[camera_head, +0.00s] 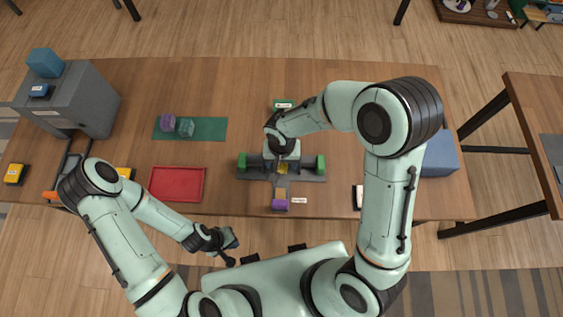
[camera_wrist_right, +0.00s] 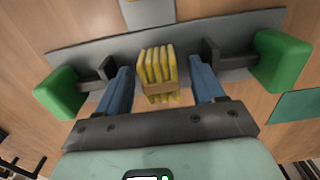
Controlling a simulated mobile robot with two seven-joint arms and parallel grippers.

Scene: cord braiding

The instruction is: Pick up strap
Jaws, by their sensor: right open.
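A yellow ribbed bundle (camera_wrist_right: 155,64) with a tan band (camera_wrist_right: 160,88) across its near end shows in the right wrist view. It looks like the strap, though I cannot tell for certain. It sits at the middle of a grey fixture (camera_head: 316,178) with green end blocks. My right gripper (camera_wrist_right: 163,92) is open, with one blue finger on each side of the bundle and gaps between. In the head view my right gripper (camera_head: 283,160) is over the fixture and partly hides it. My left gripper (camera_head: 229,250) is off the table's front edge; its jaw state is unclear.
A red tray (camera_head: 177,184) and a green mat (camera_head: 210,129) with two small blocks lie to the left. A grey cabinet (camera_head: 88,95) stands at the far left. A purple block (camera_head: 280,205) lies at the fixture's front. A blue box (camera_head: 440,155) stands at the right.

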